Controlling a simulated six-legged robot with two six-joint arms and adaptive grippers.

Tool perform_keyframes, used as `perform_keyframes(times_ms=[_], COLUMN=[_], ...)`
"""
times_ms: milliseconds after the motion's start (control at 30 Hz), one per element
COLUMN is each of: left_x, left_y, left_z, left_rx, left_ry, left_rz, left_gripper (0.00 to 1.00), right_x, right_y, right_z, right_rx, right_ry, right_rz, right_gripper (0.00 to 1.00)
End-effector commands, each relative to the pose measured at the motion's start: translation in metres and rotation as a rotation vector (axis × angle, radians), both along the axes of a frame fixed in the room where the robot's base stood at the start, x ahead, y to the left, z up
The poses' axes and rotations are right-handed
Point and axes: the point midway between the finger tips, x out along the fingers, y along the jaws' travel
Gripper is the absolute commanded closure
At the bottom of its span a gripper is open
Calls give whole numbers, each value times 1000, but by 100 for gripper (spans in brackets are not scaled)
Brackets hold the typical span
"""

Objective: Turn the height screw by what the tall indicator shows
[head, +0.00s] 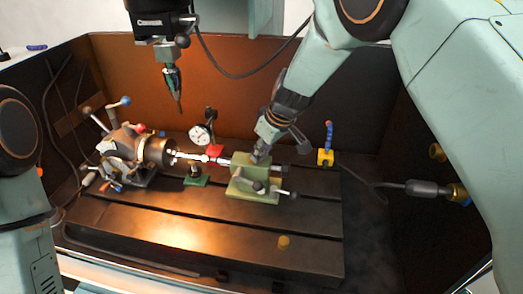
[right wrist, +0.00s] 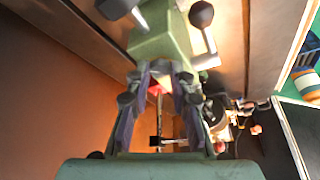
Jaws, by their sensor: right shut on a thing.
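The green tailstock (head: 252,186) stands on the machine table, its tip meeting the right end of a shiny bar (head: 200,157) from the chuck (head: 155,152). My right gripper (head: 262,155) reaches down to the tailstock's upper rear. It is shut on a small part there, likely the height screw, which the fingers hide. In the right wrist view the fingers (right wrist: 166,78) close against the green tailstock body (right wrist: 160,42). A dial indicator (head: 200,134) with a white face stands behind the bar; its reading is too small to tell. My left gripper is out of view.
A spindle with a tool (head: 173,85) hangs above the chuck. Lever handles with coloured knobs (head: 125,101) stick out at the left. A blue nozzle on a yellow base (head: 326,156) stands right of the tailstock. The front of the slotted table (head: 200,235) is mostly clear.

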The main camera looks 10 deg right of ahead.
Motion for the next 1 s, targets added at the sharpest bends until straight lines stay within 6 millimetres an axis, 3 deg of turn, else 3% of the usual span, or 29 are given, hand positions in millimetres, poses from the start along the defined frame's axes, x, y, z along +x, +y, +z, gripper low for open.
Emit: perform_keyframes(times_ms=[267,300,567,867,1000], left_x=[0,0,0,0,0], left_y=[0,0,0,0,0], left_z=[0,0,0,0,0], left_rx=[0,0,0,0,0], left_ry=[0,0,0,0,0], left_rz=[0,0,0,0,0], left_gripper=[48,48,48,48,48], right_x=[2,2,1,0,-3], right_y=[0,0,0,0,-3], right_z=[3,3,2,2,14], right_rx=[0,0,0,0,-1], right_ry=[-6,-6,-4,-2,-4], right_rz=[-1,-1,0,1,0], right_gripper=[100,76,55,55,55])
